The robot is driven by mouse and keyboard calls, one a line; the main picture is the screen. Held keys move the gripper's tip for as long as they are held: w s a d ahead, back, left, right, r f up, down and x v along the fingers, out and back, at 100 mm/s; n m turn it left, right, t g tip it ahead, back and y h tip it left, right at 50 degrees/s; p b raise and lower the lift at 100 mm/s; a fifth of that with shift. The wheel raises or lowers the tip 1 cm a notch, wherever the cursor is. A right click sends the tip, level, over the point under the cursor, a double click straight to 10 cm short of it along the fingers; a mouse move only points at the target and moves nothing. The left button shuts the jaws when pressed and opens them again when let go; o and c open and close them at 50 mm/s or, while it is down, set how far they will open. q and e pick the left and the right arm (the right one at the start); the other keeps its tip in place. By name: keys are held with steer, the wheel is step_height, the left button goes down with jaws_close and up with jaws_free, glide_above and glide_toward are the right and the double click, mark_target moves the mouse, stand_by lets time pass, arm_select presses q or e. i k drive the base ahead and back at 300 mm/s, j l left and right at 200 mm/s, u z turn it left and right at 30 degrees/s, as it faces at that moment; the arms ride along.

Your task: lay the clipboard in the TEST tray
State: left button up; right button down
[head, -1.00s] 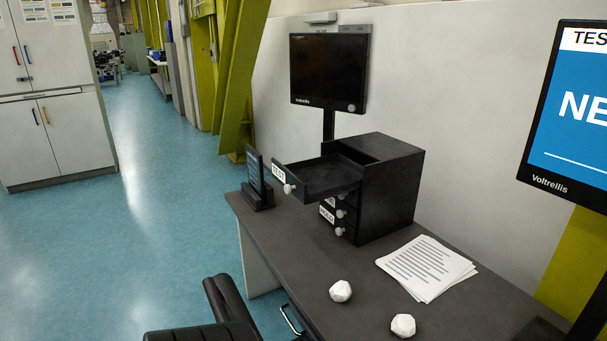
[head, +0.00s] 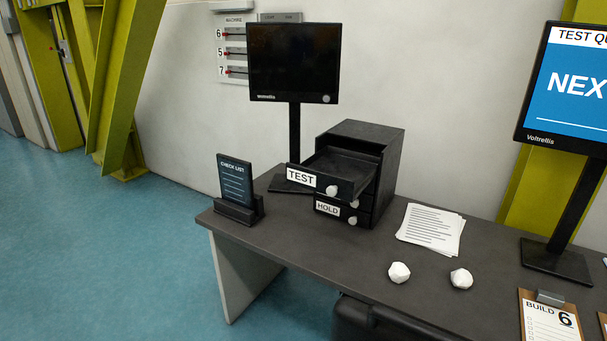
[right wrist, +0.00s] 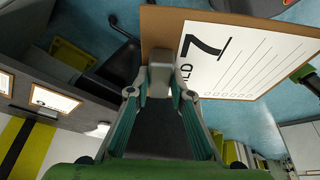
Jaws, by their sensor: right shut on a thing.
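My right gripper (right wrist: 160,92) is shut on the metal clip end of a clipboard (right wrist: 232,62) in the right wrist view. The clipboard is brown with a white sheet that shows a large 7 and ruled lines. The TEST tray (head: 344,166) is the top drawer of the black drawer unit (head: 391,172) on the desk. It is pulled out, and the part of its inside that shows looks empty. The held clipboard and both grippers are outside the head view. My left gripper is in neither current view.
The HOLD drawer (head: 338,209) below is closed. A checklist stand (head: 236,188) is left of the unit, and a monitor (head: 294,63) stands behind. Papers (head: 431,228), white lumps (head: 399,272) and a BUILD 6 clipboard (head: 548,322) lie on the desk (head: 290,244). A chair (head: 375,320) is in front.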

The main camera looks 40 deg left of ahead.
mark_target(339, 173)
steer(key=k+j, duration=0.1)
steer(key=j, duration=0.2)
steer(key=k+j, duration=0.1)
steer(key=j, duration=0.15)
steer(key=k+j, duration=0.1)
steer(key=j, duration=0.2)
steer(key=i+j, duration=0.1)
steer(key=j, duration=0.3)
steer(key=i+j, duration=0.1)
steer(key=j, duration=0.35)
steer(key=i+j+u, duration=0.1)
steer(key=j, duration=0.3)
steer(key=i+j, duration=0.1)
steer(key=j, duration=0.35)
